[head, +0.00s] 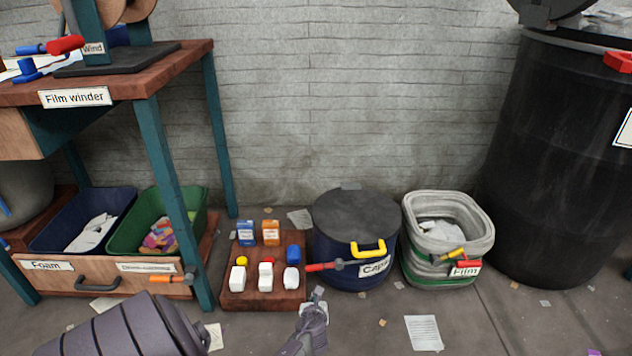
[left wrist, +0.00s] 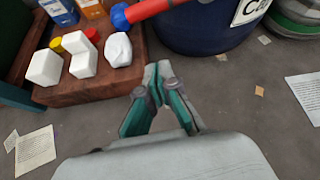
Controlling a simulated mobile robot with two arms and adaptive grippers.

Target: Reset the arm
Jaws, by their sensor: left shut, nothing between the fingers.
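My left gripper (head: 316,300) is low in the middle of the head view, just in front of the wooden board and the blue drum. In the left wrist view my left gripper (left wrist: 157,75) has its green-and-grey fingers together with nothing between them. Bare floor shows around the fingers. A large dark part of my arm fills the lower left of the head view. My right gripper does not show in either view.
A wooden board (head: 262,301) holds several small bottles and boxes. Beside it stand a blue drum (head: 335,273) labelled Caps and a grey Film bin (head: 410,262). The Film winder table (head: 190,62) is left, a black barrel (head: 545,170) right. Open floor with paper scraps lies in front.

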